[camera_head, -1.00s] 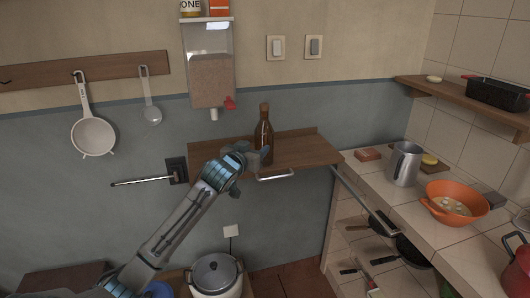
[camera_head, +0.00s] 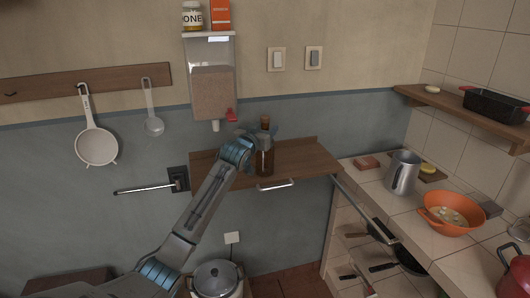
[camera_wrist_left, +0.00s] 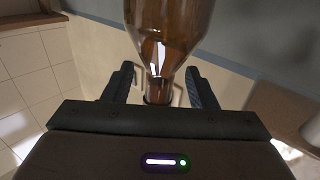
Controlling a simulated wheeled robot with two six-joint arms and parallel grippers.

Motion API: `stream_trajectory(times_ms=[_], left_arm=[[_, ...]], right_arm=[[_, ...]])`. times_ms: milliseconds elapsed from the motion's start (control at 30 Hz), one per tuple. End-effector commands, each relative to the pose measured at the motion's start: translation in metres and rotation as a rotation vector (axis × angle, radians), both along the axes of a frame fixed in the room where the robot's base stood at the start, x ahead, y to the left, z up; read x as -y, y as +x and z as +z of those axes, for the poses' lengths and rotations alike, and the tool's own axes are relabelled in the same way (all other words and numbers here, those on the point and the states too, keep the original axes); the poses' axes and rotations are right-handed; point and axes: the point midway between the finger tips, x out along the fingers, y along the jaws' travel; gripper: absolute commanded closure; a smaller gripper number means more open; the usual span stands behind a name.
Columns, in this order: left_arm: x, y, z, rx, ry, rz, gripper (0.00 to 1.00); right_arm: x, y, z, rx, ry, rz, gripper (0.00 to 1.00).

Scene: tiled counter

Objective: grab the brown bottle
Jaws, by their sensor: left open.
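The brown bottle (camera_head: 265,160) stands upright on a small wooden wall shelf (camera_head: 308,159) in the head view. My left gripper (camera_head: 262,138) is at the bottle's upper part. In the left wrist view the brown bottle (camera_wrist_left: 168,35) comes down between the two open fingers of my left gripper (camera_wrist_left: 161,85), with its neck between them. Gaps show between the fingers and the glass. The far finger is partly hidden by the bottle in the head view. My right gripper is not in view.
A clear dispenser (camera_head: 212,85) with a red tap hangs just above and left of the bottle. A metal handle (camera_head: 275,186) juts from the shelf's front. A metal jug (camera_head: 402,172) and an orange colander (camera_head: 452,213) stand on the tiled counter at right.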

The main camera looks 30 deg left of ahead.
Motion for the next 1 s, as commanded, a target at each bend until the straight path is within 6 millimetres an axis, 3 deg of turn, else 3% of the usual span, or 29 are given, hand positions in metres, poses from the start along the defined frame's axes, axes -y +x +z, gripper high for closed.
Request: stream_trajectory(times_ms=[367,600,633,1000], left_arm=[[-0.001,0.009,-0.001,0.000,0.001,0.000,0.50],[-0.002,0.009,-0.001,0.000,0.001,0.000,0.97],[-0.001,0.009,-0.001,0.000,0.001,0.000,1.00],[-0.001,0.009,0.000,0.002,0.001,0.000,1.00]], right_arm=[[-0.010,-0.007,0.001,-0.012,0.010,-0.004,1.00],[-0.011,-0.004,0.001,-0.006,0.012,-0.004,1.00],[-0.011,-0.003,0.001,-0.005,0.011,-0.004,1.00],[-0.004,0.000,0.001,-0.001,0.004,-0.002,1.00]])
